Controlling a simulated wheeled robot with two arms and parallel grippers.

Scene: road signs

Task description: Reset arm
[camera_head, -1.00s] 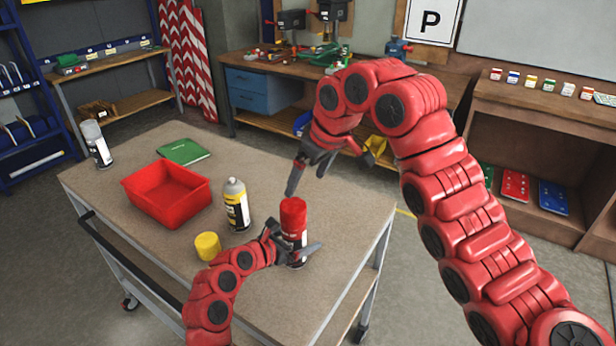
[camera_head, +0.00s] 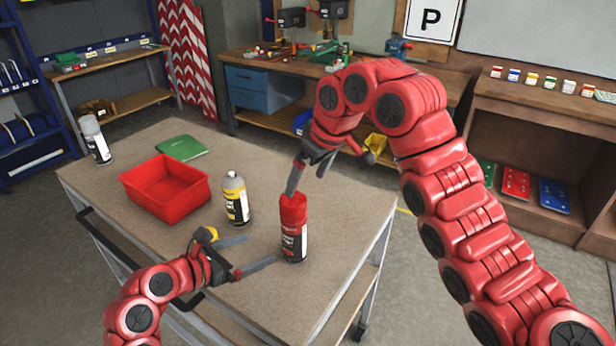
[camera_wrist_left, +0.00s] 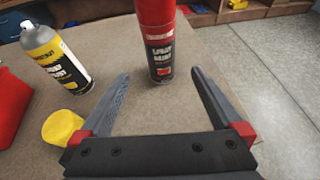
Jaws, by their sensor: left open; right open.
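My left gripper (camera_head: 250,254) is open and empty over the front of the table (camera_head: 330,215). A red spray can (camera_head: 293,232) stands upright just beyond its fingertips. In the left wrist view the can (camera_wrist_left: 158,45) stands ahead, between the lines of the two fingers, apart from them. My right gripper (camera_head: 308,182) is open, with its fingers pointing down above and behind the red can. In the head view one of its fingertips overlaps the can's top; I cannot tell whether they touch.
A yellow-labelled spray can (camera_head: 236,200) stands upright left of the red can. A yellow cap (camera_wrist_left: 62,127) lies by my left finger. A red bin (camera_head: 165,188), a green book (camera_head: 182,149) and a white can (camera_head: 95,140) are farther back. The table's right side is clear.

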